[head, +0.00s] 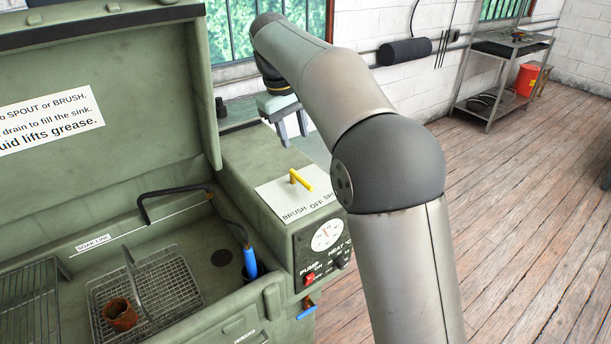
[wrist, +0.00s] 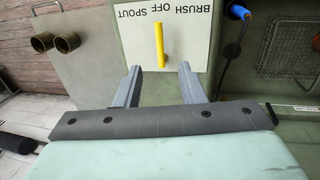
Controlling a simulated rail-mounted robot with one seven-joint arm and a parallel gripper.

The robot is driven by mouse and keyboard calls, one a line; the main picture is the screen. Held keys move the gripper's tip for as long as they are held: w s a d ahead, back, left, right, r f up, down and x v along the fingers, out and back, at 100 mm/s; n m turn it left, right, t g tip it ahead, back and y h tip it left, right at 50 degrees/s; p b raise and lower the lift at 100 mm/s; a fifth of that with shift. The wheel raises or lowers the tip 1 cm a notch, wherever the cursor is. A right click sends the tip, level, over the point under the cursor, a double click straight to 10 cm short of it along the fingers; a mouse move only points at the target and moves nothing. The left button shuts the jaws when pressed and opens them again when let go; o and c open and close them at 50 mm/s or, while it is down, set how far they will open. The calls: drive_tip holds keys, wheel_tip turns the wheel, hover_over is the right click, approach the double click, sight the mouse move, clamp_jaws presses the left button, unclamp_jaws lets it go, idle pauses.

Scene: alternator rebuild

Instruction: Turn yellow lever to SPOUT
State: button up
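The yellow lever (head: 302,180) stands on a white label plate (head: 277,203) on top of the green washer's side housing. The plate reads BRUSH, OFF and SPOUT. In the wrist view the lever (wrist: 159,42) points at the middle of the lettering, by OFF. My gripper (head: 287,124) is above and behind the plate in the head view, its fingers pointing down. In the wrist view my gripper (wrist: 160,80) is open and empty. The lever appears beyond the gap between its fingertips, apart from both.
The sink to the left holds a wire basket (head: 190,283) with a rusty part (head: 121,314), a black spout (head: 172,190) and a blue-handled brush (head: 250,262). The raised lid (head: 150,90) stands behind. A gauge and switch panel (head: 325,240) faces front.

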sight(306, 182)
drive_tip(key=f, duration=0.4)
drive_tip(key=w+d+f, duration=0.1)
drive_tip(key=f, duration=0.4)
drive_tip(key=d+f, duration=0.1)
drive_tip(key=f, duration=0.4)
drive_tip(key=shift+w+d, duration=0.2)
drive_tip(key=shift+w, duration=0.2)
clamp_jaws()
